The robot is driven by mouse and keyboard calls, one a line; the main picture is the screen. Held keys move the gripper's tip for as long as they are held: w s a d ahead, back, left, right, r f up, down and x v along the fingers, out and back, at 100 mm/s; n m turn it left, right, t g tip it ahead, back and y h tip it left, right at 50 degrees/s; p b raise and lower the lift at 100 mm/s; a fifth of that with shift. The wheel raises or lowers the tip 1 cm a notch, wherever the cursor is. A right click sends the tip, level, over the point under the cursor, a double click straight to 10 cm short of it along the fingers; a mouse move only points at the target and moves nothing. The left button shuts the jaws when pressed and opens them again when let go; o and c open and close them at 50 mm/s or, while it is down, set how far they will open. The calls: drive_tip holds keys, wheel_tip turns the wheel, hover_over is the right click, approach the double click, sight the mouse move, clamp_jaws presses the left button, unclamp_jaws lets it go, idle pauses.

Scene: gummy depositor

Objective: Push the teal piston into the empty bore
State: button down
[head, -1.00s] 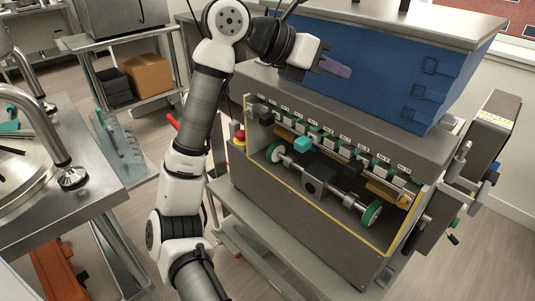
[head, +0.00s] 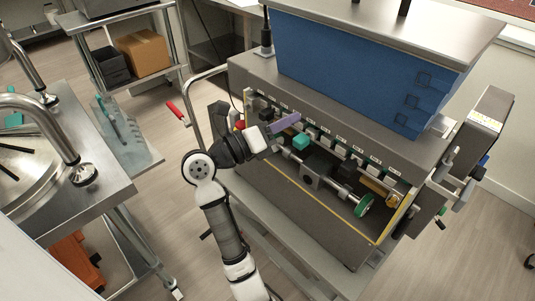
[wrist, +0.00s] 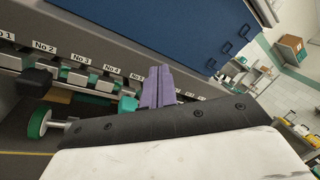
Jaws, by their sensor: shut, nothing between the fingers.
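The teal piston (head: 301,142) shows as a bright teal block standing out in front of the row of numbered pistons in the machine's open front. In the wrist view it (wrist: 128,104) is partly hidden behind my gripper, just left of the fingers. My gripper (head: 296,118) has purple fingers, pressed together and empty. In the head view they are above and slightly left of the teal piston, seemingly apart from it. The fingers also show in the wrist view (wrist: 158,80), pointing toward the machine. I cannot make out the empty bore.
A shaft with green-rimmed wheels (head: 364,205) and a dark central block (head: 318,170) runs in front of the row. A large blue hopper (head: 370,70) rises above it.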

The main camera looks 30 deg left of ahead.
sight(296, 145)
drive_tip(key=s+a+f+n+y+p, duration=0.25)
drive_tip(key=s+f+n+y, duration=0.25)
drive_tip(key=f, duration=0.4)
drive_tip(key=shift+t, duration=0.3)
drive_tip(key=x, duration=0.2)
drive_tip(key=d+b+x, duration=0.1)
drive_tip(key=x, duration=0.1)
drive_tip(key=shift+s+f, duration=0.1)
drive_tip(key=shift+s, duration=0.05)
drive_tip(key=shift+x, duration=0.85)
